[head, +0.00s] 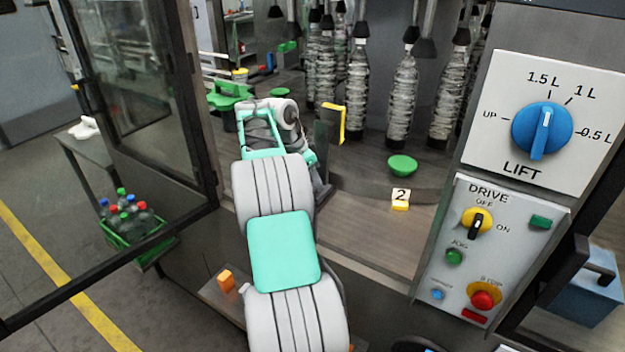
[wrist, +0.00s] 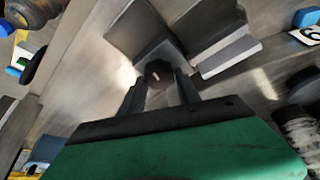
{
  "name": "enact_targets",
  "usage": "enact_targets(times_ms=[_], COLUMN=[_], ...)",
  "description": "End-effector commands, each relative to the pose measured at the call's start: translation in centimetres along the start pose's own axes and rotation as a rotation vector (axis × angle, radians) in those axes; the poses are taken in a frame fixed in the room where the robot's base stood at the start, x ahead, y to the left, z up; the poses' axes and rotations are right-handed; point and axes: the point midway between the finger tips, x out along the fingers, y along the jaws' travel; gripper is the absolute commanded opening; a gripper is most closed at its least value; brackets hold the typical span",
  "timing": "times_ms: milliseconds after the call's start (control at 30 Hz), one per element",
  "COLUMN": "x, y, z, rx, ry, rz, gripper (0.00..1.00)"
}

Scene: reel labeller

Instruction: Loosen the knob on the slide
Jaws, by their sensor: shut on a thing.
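In the wrist view my gripper (wrist: 160,88) has its two dark fingers on either side of a small dark knob (wrist: 158,69) with a pale mark on its face. The fingers are shut on the knob. Grey angled plates of the slide (wrist: 228,55) stand just beyond it, to both sides. In the head view my arm reaches through the open door into the machine. The arm hides the knob there, and the fingers cannot be made out.
In the head view, clear bottles (head: 357,90) hang at the back. A yellow bracket (head: 342,123), a green dome (head: 402,165) and a "2" marker (head: 400,198) are near my arm. The control panel (head: 488,250) is at right, the open glass door (head: 135,90) at left.

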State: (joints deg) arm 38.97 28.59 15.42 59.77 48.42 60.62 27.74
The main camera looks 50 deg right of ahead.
Motion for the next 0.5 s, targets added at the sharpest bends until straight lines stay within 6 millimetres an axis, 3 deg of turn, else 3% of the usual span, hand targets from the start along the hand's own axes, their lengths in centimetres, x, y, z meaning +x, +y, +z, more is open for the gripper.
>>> enact_targets(times_ms=[167,500], x=[0.25,0.08], y=[0.05,0.11], z=[0.06,-0.02], rx=[-0.024,-0.256], ry=[0.000,0.001], rz=[-0.012,-0.107], gripper=[0.00,0.00])
